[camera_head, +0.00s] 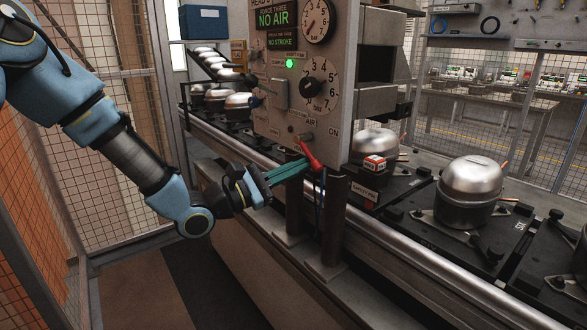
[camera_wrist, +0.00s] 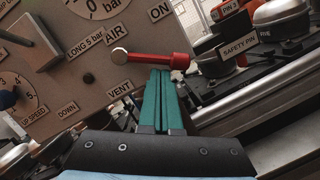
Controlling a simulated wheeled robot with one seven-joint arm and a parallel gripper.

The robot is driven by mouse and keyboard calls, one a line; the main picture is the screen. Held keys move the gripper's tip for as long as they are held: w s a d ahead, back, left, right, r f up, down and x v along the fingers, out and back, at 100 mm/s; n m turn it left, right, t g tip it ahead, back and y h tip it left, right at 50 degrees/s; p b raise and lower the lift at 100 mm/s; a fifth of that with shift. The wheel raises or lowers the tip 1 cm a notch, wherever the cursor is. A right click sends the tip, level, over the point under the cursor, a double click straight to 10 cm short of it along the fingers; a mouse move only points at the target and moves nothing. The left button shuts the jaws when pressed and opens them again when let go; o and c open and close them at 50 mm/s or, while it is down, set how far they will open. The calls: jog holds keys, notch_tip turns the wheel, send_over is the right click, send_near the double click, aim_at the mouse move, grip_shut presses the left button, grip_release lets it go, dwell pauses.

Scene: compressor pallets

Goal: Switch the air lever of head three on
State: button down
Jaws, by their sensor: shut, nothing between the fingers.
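The air lever (camera_head: 311,156) is a red handle low on the grey head panel (camera_head: 278,118), under the AIR label, with ON to its right. It slants down and right in the head view. In the wrist view the lever (camera_wrist: 152,58) lies across the picture, its silver pivot end left and red knob right, with VENT below left. The panel display (camera_head: 275,18) reads FORCE THREE, NO AIR. My gripper (camera_head: 306,164) has teal fingers pressed together, empty. Its tips (camera_wrist: 164,71) are right at the lever's underside in the wrist view; whether they touch I cannot tell.
A pressure gauge (camera_head: 317,20), a dial (camera_head: 319,84) and a lit green lamp (camera_head: 290,63) sit above the lever. A dark post (camera_head: 333,215) stands beneath the panel. Silver compressors (camera_head: 470,192) stand on pallets along the line. A SAFETY PIN block (camera_wrist: 237,47) is right of the lever.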

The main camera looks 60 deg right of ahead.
jog(key=shift+s+a+r+n+t, duration=0.1)
jog(key=shift+s+r+n+t, duration=0.15)
jog(key=shift+n, duration=0.65)
jog(key=n+p, duration=0.1)
jog(key=s+r+n+t+h+p, duration=0.1)
jog(key=n, duration=0.1)
jog(key=shift+a+n+p, duration=0.15)
jog(key=shift+n+p, duration=0.15)
jog(key=shift+s+a+r+n+t+p, duration=0.15)
jog(key=shift+r+n+t+p, duration=0.15)
jog(key=shift+n+p, duration=0.35)
jog(key=shift+s+d+r+n+t+p, duration=0.15)
jog(key=shift+n+t+p, duration=0.15)
jog(key=shift+n, duration=0.55)
jog(key=shift+a, duration=0.1)
jog(key=shift+f, duration=0.15)
